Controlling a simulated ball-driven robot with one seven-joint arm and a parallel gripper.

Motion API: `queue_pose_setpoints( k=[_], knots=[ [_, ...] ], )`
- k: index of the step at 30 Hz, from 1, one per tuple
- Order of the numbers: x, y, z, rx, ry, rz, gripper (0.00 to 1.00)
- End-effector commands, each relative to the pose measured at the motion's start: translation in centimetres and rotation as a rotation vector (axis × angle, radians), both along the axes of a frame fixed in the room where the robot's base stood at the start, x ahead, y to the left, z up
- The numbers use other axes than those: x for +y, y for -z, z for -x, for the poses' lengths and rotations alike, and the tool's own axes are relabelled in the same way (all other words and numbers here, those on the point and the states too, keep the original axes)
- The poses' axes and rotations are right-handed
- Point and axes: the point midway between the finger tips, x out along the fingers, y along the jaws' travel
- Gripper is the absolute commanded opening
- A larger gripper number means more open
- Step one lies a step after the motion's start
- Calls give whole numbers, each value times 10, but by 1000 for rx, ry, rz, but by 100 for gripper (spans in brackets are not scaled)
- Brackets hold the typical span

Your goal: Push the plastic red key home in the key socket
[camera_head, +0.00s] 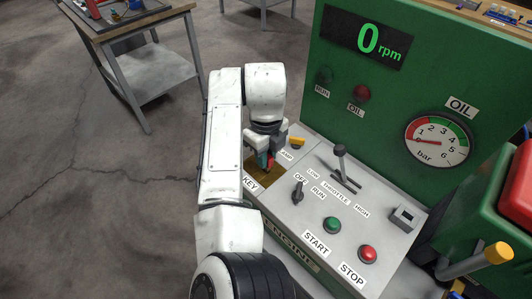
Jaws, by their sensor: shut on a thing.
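My gripper (266,150) is at the left end of the engine panel, pointing down, and it is shut on the red key (270,163). Only a small red part of the key shows below the fingers. The key is over a brownish-yellow patch (262,174) beside the KEY label (251,184). The key socket itself is hidden behind my arm and gripper, so I cannot tell whether the key touches it or is inside it.
The grey panel (330,215) carries a black switch (298,191), a throttle lever (341,166), a green START button (332,224) and a red STOP button (368,254). A yellow part (297,142) sits near the gripper. The green cabinet (345,93) rises behind. A metal table (150,70) stands back left.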

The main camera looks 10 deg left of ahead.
Motion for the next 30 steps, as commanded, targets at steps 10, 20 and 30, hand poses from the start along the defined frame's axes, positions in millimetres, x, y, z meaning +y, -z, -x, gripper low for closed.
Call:
queue_pose_setpoints(
  k=[10, 20, 30],
  knots=[
    [0, 9, 0, 1, 0, 0, 0],
    [0, 14, 0, 1, 0, -1, 0],
    [0, 16, 0, 0, 0, 0, 0]
  ],
)
